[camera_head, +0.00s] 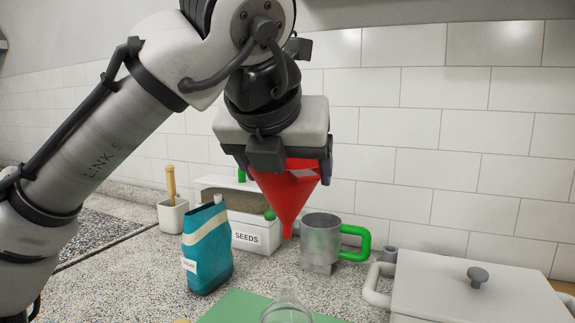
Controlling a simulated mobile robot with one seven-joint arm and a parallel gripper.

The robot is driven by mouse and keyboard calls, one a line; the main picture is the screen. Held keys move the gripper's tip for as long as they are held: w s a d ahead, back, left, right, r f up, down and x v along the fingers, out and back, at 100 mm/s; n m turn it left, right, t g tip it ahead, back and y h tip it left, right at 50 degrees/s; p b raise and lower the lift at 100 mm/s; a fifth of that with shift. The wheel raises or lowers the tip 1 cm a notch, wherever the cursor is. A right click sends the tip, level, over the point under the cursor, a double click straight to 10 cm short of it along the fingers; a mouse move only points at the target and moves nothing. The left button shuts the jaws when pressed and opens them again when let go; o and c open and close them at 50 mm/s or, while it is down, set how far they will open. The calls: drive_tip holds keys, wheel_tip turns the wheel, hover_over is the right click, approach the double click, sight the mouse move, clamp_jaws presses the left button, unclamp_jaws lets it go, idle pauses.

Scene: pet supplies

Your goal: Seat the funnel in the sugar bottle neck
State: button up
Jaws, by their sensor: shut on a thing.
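My gripper (288,172) is shut on a red funnel (285,195), with its fingers at the funnel's wide upper part. The funnel hangs in the air with its narrow spout pointing down. A clear glass bottle (287,312) shows at the bottom edge of the picture, with its neck up; most of its body is cut off. I cannot read any label on it. The spout appears above and apart from the bottle neck in the picture; the depth between them is hard to tell.
A green mat (238,306) lies at the front. A metal mug (318,240) with a green handle, a SEEDS box (255,234) and a teal bag (207,250) stand behind it. A lidded pot (470,290) is at right; a white holder (172,215) is at left.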

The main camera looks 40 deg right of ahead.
sight(282, 203)
drive_tip(key=shift+r+p, duration=0.1)
drive_tip(key=shift+p, duration=0.3)
drive_tip(key=shift+s+a, duration=0.1)
drive_tip(key=shift+f+b, duration=1.4)
drive_tip(key=shift+f, duration=1.65)
drive_tip(key=shift+f+b, duration=0.95)
drive_tip(key=shift+f, duration=1.2)
drive_tip(key=o, duration=1)
drive_tip(key=shift+c, duration=0.2)
drive_tip(key=shift+r, duration=0.1)
